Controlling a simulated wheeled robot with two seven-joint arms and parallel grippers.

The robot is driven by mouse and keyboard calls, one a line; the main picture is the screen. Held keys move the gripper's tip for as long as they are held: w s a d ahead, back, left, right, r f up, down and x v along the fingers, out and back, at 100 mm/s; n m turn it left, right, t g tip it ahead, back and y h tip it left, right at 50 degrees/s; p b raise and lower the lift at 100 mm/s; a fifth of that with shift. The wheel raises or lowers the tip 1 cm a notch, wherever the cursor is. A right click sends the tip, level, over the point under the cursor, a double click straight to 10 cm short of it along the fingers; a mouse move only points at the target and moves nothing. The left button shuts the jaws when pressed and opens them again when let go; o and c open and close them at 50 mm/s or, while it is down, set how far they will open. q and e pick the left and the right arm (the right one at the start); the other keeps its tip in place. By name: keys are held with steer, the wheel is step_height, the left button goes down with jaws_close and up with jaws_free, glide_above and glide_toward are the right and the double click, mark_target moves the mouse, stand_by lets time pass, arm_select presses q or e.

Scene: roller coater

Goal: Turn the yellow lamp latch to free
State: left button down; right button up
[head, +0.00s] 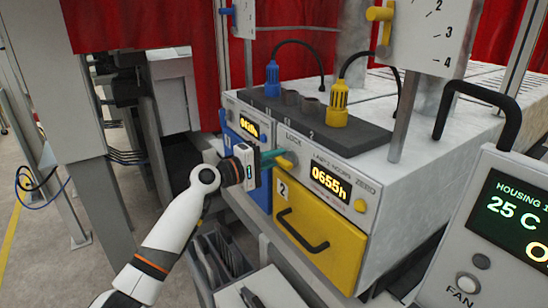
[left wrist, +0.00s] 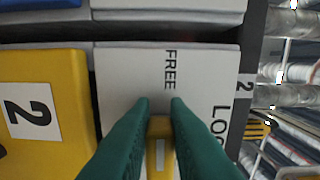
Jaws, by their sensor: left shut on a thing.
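The yellow lamp latch (head: 288,160) sits on the white front panel of lamp unit 2, above the yellow drawer. It also shows in the left wrist view (left wrist: 160,128), with a pale stripe along it. My left gripper (head: 275,158) comes from the left, and its teal fingers are shut on the latch, one on each side. In the left wrist view the word FREE (left wrist: 170,70) stands above the fingertips, and LOCK (left wrist: 218,128), partly covered by a finger, is at the right. The fingers hide part of the latch. My right gripper is not in view.
The yellow drawer (head: 315,240) with a black handle is below the latch. A display reading 0655h (head: 329,184) and a yellow ZERO button (head: 360,205) are to the right. Blue (head: 272,75) and yellow (head: 338,105) plugs stand on top. A housing panel (head: 500,230) is at the right.

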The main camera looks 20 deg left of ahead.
arm_select(q)
steer(key=shift+s+d+f, duration=0.1)
steer(key=shift+d+f, duration=0.3)
steer(key=shift+f, duration=0.05)
steer(key=c, duration=1.5)
jaws_free()
steer(key=shift+o, duration=0.5)
steer(key=shift+r, duration=0.35)
steer(key=shift+s+a, duration=0.35)
steer(key=shift+a, duration=0.05)
steer(key=b+v, duration=0.4)
steer(key=v, duration=0.7)
